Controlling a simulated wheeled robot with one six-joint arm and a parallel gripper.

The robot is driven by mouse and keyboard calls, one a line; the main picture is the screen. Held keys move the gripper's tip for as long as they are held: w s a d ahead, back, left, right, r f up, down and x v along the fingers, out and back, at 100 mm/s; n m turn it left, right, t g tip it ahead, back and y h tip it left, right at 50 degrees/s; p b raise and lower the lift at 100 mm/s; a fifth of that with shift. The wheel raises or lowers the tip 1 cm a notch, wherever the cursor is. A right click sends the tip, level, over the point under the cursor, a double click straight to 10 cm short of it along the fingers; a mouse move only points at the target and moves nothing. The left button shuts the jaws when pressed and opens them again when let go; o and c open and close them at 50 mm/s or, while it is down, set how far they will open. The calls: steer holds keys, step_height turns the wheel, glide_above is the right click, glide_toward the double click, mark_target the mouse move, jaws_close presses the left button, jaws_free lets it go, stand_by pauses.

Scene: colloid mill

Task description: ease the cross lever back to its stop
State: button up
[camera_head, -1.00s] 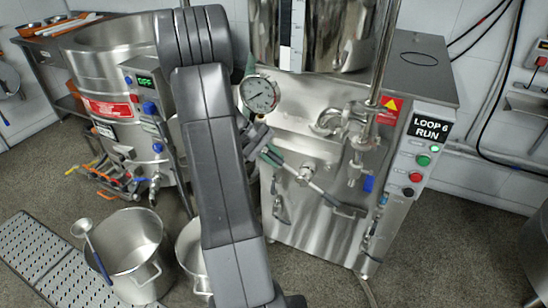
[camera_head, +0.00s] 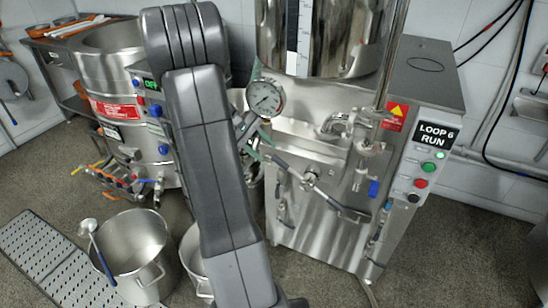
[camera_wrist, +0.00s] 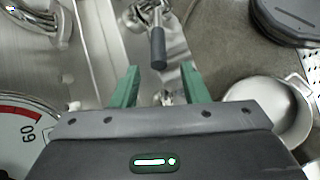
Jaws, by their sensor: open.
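The cross lever (camera_head: 325,194) is a metal bar with dark grips through a hub on the mill's front panel; it slopes down from upper left to lower right in the head view. In the wrist view one dark grey grip (camera_wrist: 158,48) points toward my gripper (camera_wrist: 160,85). The green fingers are apart, one on each side of the grip's line, and the grip's end lies just beyond or between the tips; exact depth is unclear. In the head view my gripper (camera_head: 252,146) is partly hidden behind my arm, close to the lever's upper left end.
A pressure gauge (camera_head: 264,98) sits just above my gripper. Pipework and a valve (camera_head: 360,150) stand right of the lever. A control panel (camera_head: 424,165) reads LOOP 6 RUN. Steel pots (camera_head: 135,250) stand on the floor at left, beside a perforated grate (camera_head: 45,265).

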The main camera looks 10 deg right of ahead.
mark_target(273, 157)
steer(key=v, duration=0.6)
steer(key=shift+a+r, duration=0.25)
steer(key=shift+r, duration=0.05)
steer(key=x, duration=1.4)
steer(key=shift+w+b, duration=0.1)
steer(key=shift+b, duration=0.25)
